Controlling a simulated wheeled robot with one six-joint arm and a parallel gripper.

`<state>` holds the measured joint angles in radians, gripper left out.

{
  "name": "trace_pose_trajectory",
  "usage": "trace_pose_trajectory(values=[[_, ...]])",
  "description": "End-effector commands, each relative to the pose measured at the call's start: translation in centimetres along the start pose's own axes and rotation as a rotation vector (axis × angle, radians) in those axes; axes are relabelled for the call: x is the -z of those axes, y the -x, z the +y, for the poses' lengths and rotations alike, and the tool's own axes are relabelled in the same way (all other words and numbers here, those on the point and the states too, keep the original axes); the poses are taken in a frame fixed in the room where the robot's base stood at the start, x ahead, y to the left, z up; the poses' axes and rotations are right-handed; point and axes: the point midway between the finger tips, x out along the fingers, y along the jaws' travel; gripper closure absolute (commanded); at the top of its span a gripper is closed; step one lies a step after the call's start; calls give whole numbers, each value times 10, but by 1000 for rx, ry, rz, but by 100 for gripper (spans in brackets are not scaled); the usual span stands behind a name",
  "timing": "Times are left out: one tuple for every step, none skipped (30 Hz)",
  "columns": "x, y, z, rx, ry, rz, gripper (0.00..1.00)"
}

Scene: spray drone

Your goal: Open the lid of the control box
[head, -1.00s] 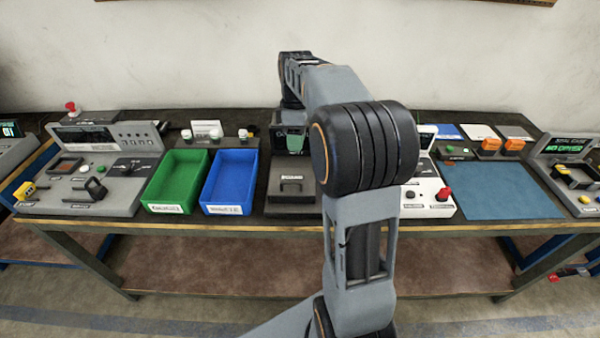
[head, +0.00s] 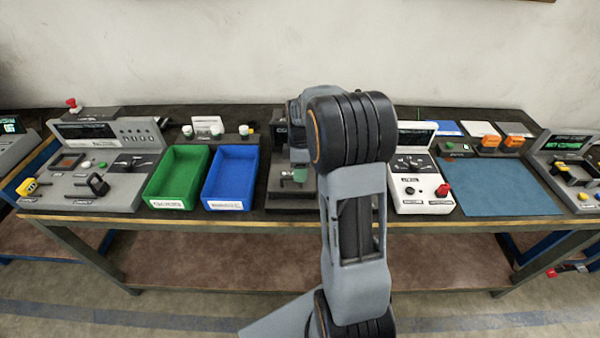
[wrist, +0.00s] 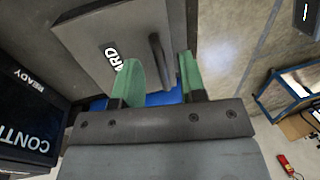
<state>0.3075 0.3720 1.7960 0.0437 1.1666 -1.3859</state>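The control box (head: 277,184) is a dark grey box in the middle of the table, partly hidden behind my arm in the head view. Its lid (wrist: 95,40) fills the upper middle of the wrist view and looks shut. The lid has a white label, partly covered, ending in "ARD", and a dark bar handle (wrist: 159,58). My gripper (wrist: 160,62) has green fingers. They are apart, one on each side of the handle, with visible gaps. Whether the fingers are deep enough around the handle is hard to tell.
A blue bin (head: 229,208) and a green bin (head: 171,205) stand left of the box. A white panel with a red button (head: 443,190) stands to the right. A dark screen reading "READY" (wrist: 25,115) is close to my gripper. Space in front of the table is free.

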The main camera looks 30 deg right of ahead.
Motion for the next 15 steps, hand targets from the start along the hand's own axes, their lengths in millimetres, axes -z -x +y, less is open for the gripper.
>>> trace_pose_trajectory(values=[[0, -4, 0, 1, 0, 0, 62], [0, -5, 0, 1, 0, 0, 62], [0, -7, 0, 1, 0, 0, 62], [0, -8, 0, 1, 0, 0, 62], [0, -8, 0, 1, 0, 0, 62], [0, -9, 0, 1, 0, 0, 62], [0, -9, 0, 0, 0, 0, 62], [0, -10, 0, 0, 0, 0, 62], [0, -10, 0, 0, 0, 0, 62], [0, -10, 0, 0, 0, 0, 62], [0, -10, 0, 0, 0, 0, 62], [0, -10, 0, 0, 0, 0, 62], [0, -10, 0, 0, 0, 0, 62], [0, -9, 0, 0, 0, 0, 62], [0, -9, 0, 0, 0, 0, 66]])
